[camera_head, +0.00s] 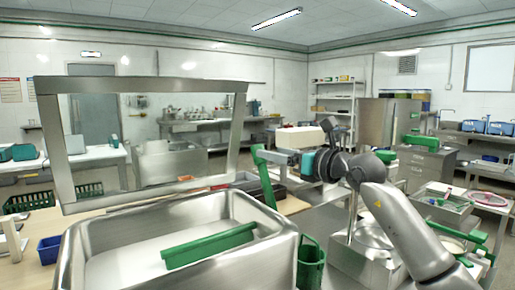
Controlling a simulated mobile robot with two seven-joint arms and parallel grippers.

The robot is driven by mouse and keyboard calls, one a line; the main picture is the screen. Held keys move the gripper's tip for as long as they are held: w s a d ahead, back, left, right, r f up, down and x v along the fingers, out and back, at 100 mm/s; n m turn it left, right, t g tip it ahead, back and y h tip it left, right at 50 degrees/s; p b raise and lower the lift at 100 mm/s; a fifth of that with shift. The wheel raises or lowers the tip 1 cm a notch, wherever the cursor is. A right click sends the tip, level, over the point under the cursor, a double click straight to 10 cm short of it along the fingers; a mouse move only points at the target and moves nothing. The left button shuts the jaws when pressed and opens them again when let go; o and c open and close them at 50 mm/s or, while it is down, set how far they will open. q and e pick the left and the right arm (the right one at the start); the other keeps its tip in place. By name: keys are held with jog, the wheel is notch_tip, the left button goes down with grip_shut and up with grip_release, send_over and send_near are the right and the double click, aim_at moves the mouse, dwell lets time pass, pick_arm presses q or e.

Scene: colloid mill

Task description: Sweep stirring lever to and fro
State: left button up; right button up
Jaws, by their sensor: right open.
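A large steel basin (78,255) fills the lower left, with a steel frame (140,85) standing over it. A green bar (210,246) lies slanted inside the basin. A green upright lever-like bar (264,178) rises just behind the basin's right rim. I cannot tell for sure which green bar is the stirring lever. My right arm reaches in from the lower right, and my right gripper (318,142) is open, right of the upright bar and apart from it. My left gripper is not in view.
A green container (311,262) stands against the basin's right side. A steel machine body (355,262) is beside my right arm. A blue bin (49,249) is on the wooden table at left. A tray with small items (443,201) and a pink-rimmed dish (489,199) are at right.

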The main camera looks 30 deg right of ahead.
jog(key=shift+x, duration=3.4)
grip_shut()
jog(key=shift+f, duration=0.1)
